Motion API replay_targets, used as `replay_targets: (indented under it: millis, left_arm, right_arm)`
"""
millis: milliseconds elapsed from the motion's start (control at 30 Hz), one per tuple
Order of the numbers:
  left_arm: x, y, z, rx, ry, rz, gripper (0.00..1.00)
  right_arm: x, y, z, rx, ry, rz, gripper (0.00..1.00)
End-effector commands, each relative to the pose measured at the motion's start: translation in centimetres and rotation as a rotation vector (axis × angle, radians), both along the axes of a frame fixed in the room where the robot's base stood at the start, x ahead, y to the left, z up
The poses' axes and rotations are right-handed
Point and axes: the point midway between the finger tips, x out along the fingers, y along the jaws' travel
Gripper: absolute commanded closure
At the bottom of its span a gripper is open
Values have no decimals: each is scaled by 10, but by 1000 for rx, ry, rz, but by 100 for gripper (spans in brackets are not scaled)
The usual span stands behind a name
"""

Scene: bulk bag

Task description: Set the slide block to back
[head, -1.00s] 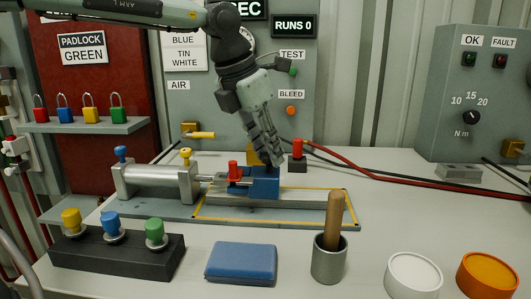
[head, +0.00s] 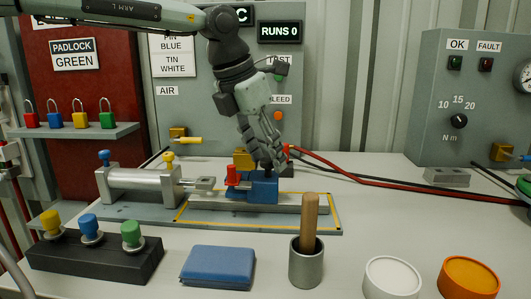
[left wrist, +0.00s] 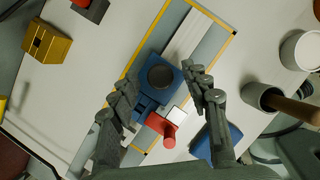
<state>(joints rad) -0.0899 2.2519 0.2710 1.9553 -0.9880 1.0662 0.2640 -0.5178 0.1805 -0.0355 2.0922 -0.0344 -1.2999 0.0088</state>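The blue slide block (head: 244,193) sits on the grey rail (head: 300,207), right of the cylinder's rod end (head: 203,184), with a gap between them. The block (left wrist: 149,103) also shows in the left wrist view, with a round dark knob (left wrist: 161,77) on top. My left gripper (head: 269,165) is just above the knob. In the wrist view its fingers (left wrist: 163,84) are spread wide on either side of the knob, with nothing held. My right gripper is out of view.
A silver cylinder (head: 140,187) lies left of the rail. In front are a black box with coloured knobs (head: 95,260), a blue case (head: 218,267), a metal cup with a wooden handle (head: 306,265), and white and orange round containers (head: 392,277). Hoses run behind on the right.

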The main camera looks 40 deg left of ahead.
Motion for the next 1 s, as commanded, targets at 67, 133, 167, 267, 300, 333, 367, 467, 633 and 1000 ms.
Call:
replay_targets:
  millis: [67,133,167,267,300,333,367,467,633,1000]
  left_arm:
    - [0,0,0,0,0,0,53]
    - [0,0,0,0,0,0,53]
    - [0,0,1,0,-1,0,53]
    - [-2,1,7,0,-2,0,53]
    - [-4,1,11,1,-3,1,53]
    - [-5,2,16,1,-4,1,53]
    - [-7,2,21,1,-5,0,53]
    - [-15,4,41,1,-6,1,53]
    - [-29,8,74,0,-4,2,53]
    - [-45,11,111,0,-1,0,53]
  right_arm:
    - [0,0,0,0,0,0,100]
    - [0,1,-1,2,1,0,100]
    - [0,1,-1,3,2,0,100]
    - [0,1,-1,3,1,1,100]
    - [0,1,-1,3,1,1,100]
    - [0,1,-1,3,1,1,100]
    - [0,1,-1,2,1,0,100]
    - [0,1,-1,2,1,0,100]
    - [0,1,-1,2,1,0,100]
    - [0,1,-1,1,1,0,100]
